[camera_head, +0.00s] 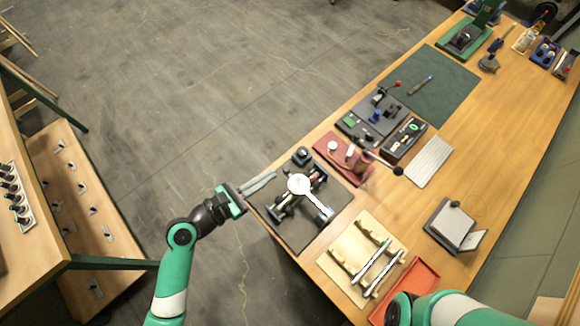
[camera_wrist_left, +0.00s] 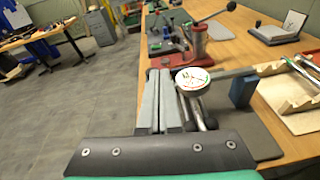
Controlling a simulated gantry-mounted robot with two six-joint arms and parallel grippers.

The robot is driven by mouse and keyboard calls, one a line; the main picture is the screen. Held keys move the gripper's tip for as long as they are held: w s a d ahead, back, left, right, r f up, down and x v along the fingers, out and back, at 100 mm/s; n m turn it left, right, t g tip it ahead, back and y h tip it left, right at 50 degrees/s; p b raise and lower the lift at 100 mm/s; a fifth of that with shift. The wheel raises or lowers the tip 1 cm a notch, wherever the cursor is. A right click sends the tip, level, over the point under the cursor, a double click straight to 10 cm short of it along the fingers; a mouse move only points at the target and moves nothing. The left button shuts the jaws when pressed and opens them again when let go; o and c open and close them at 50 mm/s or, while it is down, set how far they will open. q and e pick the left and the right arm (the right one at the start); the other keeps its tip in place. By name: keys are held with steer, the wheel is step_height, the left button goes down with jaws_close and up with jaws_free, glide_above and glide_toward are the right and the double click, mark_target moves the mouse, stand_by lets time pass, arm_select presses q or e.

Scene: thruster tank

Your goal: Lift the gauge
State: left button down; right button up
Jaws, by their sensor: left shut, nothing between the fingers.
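The gauge, with a round white dial (camera_head: 299,184), sits on a metal fixture on a dark plate (camera_head: 302,236) near the left edge of the bench. Its dial also shows in the left wrist view (camera_wrist_left: 192,79), just right of my fingers. My left gripper (camera_head: 273,177) comes in from the left, its fingers shut and empty. Its tips point toward the gauge and appear a short way left of it, apart from it. In the left wrist view the two grey fingers (camera_wrist_left: 159,80) lie side by side. My right gripper is not in view; only part of that arm shows at bottom right.
A red fixture with a lever (camera_head: 343,158) stands behind the gauge. A wooden board with rods (camera_head: 362,258) lies to its right, near a red tray (camera_head: 408,285). A notebook-like block (camera_head: 453,226) lies farther right. Open floor lies left of the bench.

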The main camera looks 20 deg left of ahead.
arm_select(q)
steer(key=s+a+f+n+y, duration=0.1)
steer(key=s+f, duration=0.3)
steer(key=f, duration=0.1)
steer(key=shift+s+a+n+g, duration=0.25)
steer(key=shift+a+n+g, duration=0.1)
steer(key=shift+n+g, duration=0.05)
steer(key=b+x, duration=0.2)
steer(key=x, duration=0.8)
step_height(320, 180, up, 3)
steer(key=m+p, duration=0.1)
steer(key=p, duration=0.2)
steer(key=shift+f+y, duration=0.25)
steer(key=shift+y, duration=0.15)
steer(key=shift+f, duration=0.15)
